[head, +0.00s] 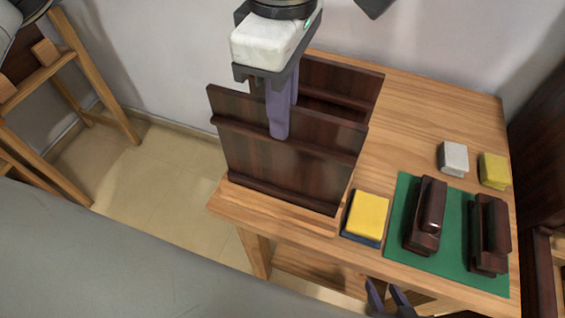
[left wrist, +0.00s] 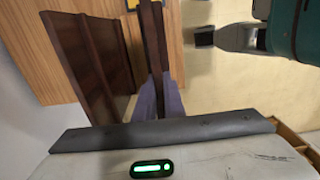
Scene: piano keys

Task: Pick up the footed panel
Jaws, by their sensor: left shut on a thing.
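The footed panel (head: 285,165) is a dark brown wooden board with a ledge along its bottom and a rail higher up. It is upright at the left end of the table; I cannot tell whether its foot touches the top. My left gripper (head: 281,110) is shut on its upper edge from above, one purple finger in front. The left wrist view shows the panel (left wrist: 154,45) edge-on between the purple fingers (left wrist: 157,100). My right gripper (head: 388,299) is at the bottom edge of the head view, its fingers apart and empty.
A second dark panel (head: 340,82) stands just behind. On the wooden table (head: 400,110) are a yellow-topped block (head: 367,216), a green mat (head: 452,240) with two dark wooden pieces (head: 427,214) (head: 490,233), a white block (head: 453,158) and a yellow block (head: 494,170). The table's back middle is clear.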

